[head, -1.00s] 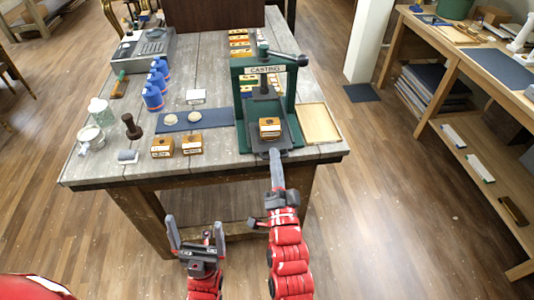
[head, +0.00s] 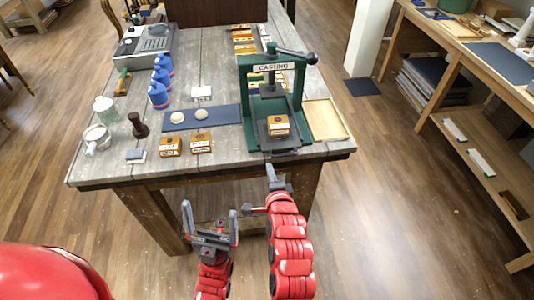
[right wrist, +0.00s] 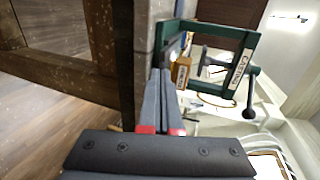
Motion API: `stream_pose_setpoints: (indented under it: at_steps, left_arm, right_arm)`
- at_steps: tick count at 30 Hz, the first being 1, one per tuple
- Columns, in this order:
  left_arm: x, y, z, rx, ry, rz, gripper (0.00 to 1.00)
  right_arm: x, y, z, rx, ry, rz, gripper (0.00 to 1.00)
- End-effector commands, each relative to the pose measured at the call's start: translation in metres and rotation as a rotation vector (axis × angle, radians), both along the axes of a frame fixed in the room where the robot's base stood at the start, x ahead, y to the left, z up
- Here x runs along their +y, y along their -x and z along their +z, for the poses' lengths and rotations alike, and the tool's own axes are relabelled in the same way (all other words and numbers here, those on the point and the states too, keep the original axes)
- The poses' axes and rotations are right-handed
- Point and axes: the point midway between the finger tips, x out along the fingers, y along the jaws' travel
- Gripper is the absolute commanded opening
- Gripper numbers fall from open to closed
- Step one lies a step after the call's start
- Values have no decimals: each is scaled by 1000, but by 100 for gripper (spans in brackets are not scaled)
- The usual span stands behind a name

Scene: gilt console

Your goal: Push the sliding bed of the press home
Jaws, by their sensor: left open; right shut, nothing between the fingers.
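The green press (head: 246,105) with a "CASTING" sign stands at the table's front right. Its dark grey sliding bed (head: 268,140) carries a small wooden block (head: 278,126) with a dark label and extends forward between the posts toward the table's front edge. My right gripper (head: 270,168) is shut and empty, in front of the bed with a small apparent gap. In the right wrist view its closed fingers (right wrist: 160,78) point toward the press frame (right wrist: 213,30) and the block (right wrist: 181,72); contact cannot be told there. My left gripper (head: 210,215) is open and empty, in front of the table.
A shallow wooden tray (head: 325,121) lies right of the press. Floor in front is clear.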

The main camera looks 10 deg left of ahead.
Motion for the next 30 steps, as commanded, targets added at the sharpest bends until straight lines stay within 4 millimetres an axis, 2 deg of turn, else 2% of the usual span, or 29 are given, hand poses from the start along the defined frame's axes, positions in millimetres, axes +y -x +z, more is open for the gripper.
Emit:
stream_pose_setpoints:
  at_steps: [9, 15, 30]
  left_arm:
    - [0, 0, 21, 0, 0, 0, 100]
    - [0, 0, 28, 0, 0, 0, 100]
    - [0, 0, 25, 0, 0, 0, 100]
  right_arm:
    - [13, -45, -5, 1, 3, 0, 0]
    - [19, -60, -6, -3, 0, -1, 0]
    - [20, -65, -10, -1, -1, -1, 0]
